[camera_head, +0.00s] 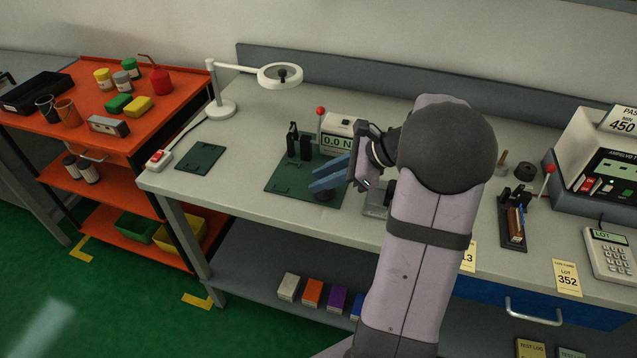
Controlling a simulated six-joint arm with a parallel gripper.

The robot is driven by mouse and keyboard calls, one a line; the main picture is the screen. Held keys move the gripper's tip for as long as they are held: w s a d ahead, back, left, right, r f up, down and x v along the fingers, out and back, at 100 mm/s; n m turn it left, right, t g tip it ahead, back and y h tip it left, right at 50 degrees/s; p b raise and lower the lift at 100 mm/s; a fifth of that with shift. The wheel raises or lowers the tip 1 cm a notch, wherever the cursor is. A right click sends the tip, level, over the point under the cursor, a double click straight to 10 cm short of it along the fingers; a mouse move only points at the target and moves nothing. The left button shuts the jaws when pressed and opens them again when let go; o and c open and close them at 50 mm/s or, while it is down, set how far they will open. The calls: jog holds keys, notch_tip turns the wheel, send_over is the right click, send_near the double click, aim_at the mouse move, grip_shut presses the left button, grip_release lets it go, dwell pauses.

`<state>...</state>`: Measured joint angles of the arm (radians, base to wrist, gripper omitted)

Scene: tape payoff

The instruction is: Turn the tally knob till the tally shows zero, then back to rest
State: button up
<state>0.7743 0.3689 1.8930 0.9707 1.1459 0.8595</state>
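My gripper (312,179) reaches left from the arm, its two blue fingers apart with a gap between them and nothing seen in it. The fingers are over the right part of a dark green fixture plate (283,183) on the bench. A dark round part (323,195) shows just below the fingers; I cannot tell whether they touch it. No tally or tally knob can be made out for sure. A grey block (376,203), mostly hidden behind my wrist and arm, stands just right of the gripper; its face cannot be read.
A magnifier lamp (222,107) and a small green plate (200,157) are left. A tester (603,160) and calculator (608,255) are right. The bench's front left is clear.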

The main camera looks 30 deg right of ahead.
jog(key=shift+s+a+f+n+g, duration=0.1)
jog(key=shift+s+a+n+g, duration=0.1)
jog(key=shift+a, duration=0.2)
jog(key=shift+s+a+n+g, duration=0.1)
jog(key=shift+s+a, duration=0.05)
jog(key=shift+a, duration=0.25)
jog(key=w+d+r+m+t+h+p, duration=0.1)
jog(key=d+m+t+h+p, duration=0.25)
jog(key=d, duration=1.05)
jog(key=w+d+r+m+t+h, duration=0.15)
jog(key=d+m+t, duration=0.4)
jog(key=d, duration=0.95)
jog(key=shift+m+g+h, duration=0.4)
jog(key=shift+m+g, duration=0.4)
jog(key=shift+g, duration=0.1)
jog(key=shift+f+p+x, duration=0.1)
jog(key=shift+p+x, duration=0.4)
jog(key=shift+x, duration=1.2)
jog(key=shift+f+p+x, duration=0.15)
jog(key=shift+p+x, duration=0.3)
jog(key=shift+x, duration=1.25)
jog(key=shift+s, duration=0.15)
grip_shut()
